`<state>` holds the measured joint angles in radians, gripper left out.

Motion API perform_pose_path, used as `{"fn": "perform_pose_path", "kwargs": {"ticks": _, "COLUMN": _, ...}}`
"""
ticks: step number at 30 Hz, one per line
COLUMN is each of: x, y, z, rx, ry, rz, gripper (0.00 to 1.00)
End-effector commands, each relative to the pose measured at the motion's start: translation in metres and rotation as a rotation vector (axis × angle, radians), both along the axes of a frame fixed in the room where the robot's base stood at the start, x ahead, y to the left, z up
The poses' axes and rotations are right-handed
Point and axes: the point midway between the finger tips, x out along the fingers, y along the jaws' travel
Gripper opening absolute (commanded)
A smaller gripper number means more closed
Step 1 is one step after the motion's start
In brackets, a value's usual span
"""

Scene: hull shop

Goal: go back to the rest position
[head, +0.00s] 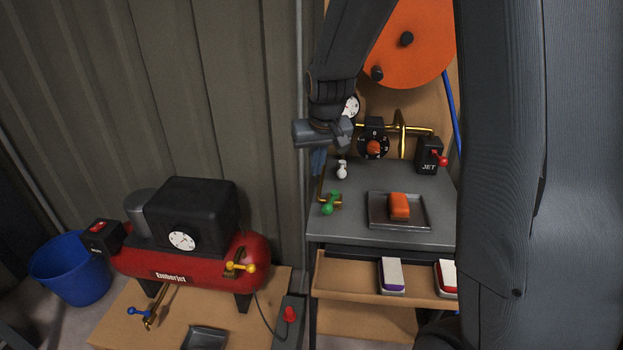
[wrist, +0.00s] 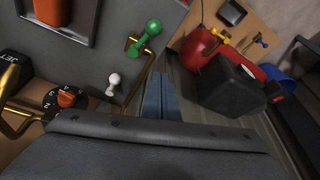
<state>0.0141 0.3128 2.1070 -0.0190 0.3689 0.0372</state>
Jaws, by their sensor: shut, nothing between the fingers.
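My gripper (head: 317,170) hangs at the left edge of the grey bench top (head: 370,188) in the head view, pointing down beside the wall. Its blue-grey fingers also show in the middle of the wrist view (wrist: 160,85), together and empty. A white knob (head: 342,170) and a green-handled valve (head: 331,203) are close to the gripper on its right. My arm reaches up from the gripper and across the right side of the head view, hiding part of the bench.
A metal tray (head: 420,219) with an orange block (head: 399,206) sits on the bench. Behind are a rotary dial (head: 374,147), brass pipes and the JET switch (head: 430,156). An open drawer (head: 335,279) is below. A red compressor (head: 200,262) and blue bucket (head: 70,270) stand left.

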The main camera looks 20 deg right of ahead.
Motion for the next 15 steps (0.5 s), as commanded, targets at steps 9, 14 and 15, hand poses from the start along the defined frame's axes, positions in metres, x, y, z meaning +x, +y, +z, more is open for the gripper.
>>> {"fn": "perform_pose_path", "kwargs": {"ticks": 9, "x": -0.0016, "y": -0.0026, "z": 0.008, "rx": 0.0, "ry": 0.001, "rz": 0.001, "gripper": 0.0}}
{"fn": "perform_pose_path", "kwargs": {"ticks": 14, "x": -0.0023, "y": -0.0025, "z": 0.0077, "rx": 0.0, "ry": 0.001, "rz": 0.001, "gripper": 0.0}}
{"fn": "perform_pose_path", "kwargs": {"ticks": 15, "x": -0.0055, "y": -0.0023, "z": 0.0071, "rx": -0.001, "ry": 0.005, "rz": 0.002, "gripper": 0.0}}
